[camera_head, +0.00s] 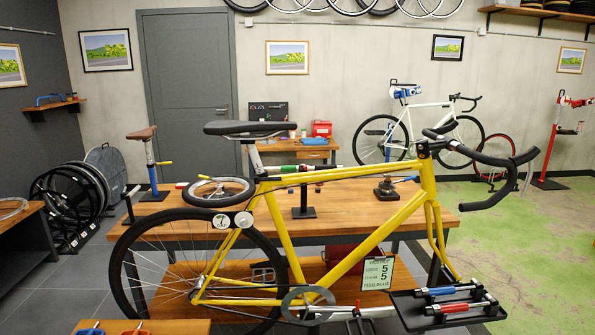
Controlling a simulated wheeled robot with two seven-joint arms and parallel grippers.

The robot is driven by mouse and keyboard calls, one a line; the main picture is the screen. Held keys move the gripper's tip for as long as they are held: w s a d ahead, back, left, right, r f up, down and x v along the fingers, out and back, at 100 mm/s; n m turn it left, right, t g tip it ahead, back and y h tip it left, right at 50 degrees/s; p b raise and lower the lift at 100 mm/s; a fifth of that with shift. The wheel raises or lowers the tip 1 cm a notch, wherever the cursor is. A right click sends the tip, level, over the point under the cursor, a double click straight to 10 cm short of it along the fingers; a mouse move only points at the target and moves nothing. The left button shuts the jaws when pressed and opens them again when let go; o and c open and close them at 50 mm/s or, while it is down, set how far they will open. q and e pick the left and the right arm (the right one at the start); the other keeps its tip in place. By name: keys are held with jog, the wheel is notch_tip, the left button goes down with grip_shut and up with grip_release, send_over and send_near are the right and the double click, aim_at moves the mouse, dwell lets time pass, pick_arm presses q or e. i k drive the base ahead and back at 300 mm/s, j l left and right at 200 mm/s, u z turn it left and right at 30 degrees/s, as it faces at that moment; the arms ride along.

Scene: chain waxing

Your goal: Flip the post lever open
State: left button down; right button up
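A yellow bicycle (350,174) stands side-on across the view with a black saddle (247,128). Behind it on the left, a blue post (152,178) carries a brown saddle (142,133). Neither of my grippers is in view.
A wooden bench (370,213) stands behind the bicycle with a small wheel (218,191) on it. A black tray (412,312) with blue-handled and red-handled tools is at lower right. Wheels (75,190) stand at left. The green floor (530,250) at right is clear.

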aim_at(258, 180)
jog(key=j+z, duration=0.25)
jog(key=z, duration=0.15)
jog(key=j+z, duration=0.25)
jog(key=z, duration=0.2)
jog(key=j+z, duration=0.25)
jog(key=z, duration=0.15)
jog(key=k+j+z, duration=0.1)
jog(key=z, duration=0.35)
jog(key=k+j+z, duration=0.1)
jog(key=k+j, duration=0.2)
jog(key=j, duration=0.25)
jog(key=k+j+z, duration=0.15)
jog(key=k+j, duration=0.15)
jog(key=j, duration=0.2)
jog(key=k+j+z, duration=0.1)
jog(key=k+j, duration=0.25)
jog(key=j, duration=0.15)
